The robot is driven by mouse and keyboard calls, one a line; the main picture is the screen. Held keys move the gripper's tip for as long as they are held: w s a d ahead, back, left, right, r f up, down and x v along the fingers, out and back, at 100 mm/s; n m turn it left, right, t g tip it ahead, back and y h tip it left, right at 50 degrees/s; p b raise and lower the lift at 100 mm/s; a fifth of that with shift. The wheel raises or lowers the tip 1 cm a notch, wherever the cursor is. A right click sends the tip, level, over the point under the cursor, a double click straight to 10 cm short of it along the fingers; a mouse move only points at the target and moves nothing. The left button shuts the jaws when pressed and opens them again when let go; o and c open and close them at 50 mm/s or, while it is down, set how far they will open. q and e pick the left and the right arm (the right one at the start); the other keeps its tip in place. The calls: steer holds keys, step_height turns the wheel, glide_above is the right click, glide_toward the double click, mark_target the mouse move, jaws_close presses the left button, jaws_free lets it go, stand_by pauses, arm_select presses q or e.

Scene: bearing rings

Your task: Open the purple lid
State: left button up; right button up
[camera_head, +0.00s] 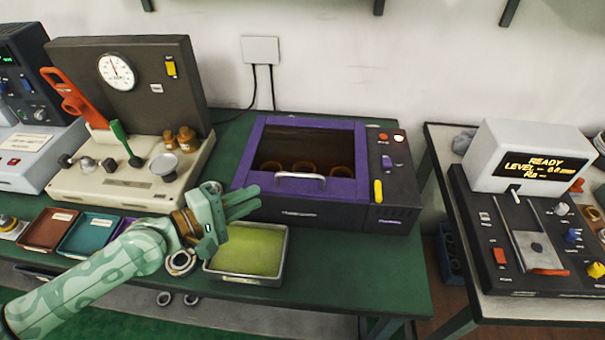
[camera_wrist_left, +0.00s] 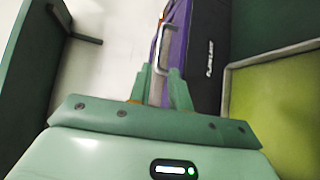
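The purple lid (camera_head: 345,188) lies closed on a dark box, with a dark see-through window and a silver bar handle (camera_head: 300,182) along its front edge. Several brown rings show dimly through the window. My left gripper (camera_head: 258,198) is in front of the box's left front corner, left of the handle. In the left wrist view its fingers (camera_wrist_left: 161,85) are apart with nothing between them. The handle (camera_wrist_left: 156,48) and the purple lid edge (camera_wrist_left: 178,42) show beyond the fingertips there, apart from them. My right gripper is in neither view.
A metal tray with a yellow-green bottom (camera_head: 247,250) stands just in front of the box, under my left gripper. A beige gauge machine (camera_head: 130,185) stands left. Small coloured trays (camera_head: 88,232) line the front edge. A separate table (camera_head: 480,318) with a display device is right.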

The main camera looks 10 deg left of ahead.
mark_target(299, 177)
arm_select(q)
steer(key=b+x, duration=0.1)
steer(key=x, duration=1.2)
steer(key=shift+w+d+f+b, duration=0.15)
steer(key=shift+w+d+b, duration=0.1)
steer(key=shift+w+b, duration=0.05)
jaws_close()
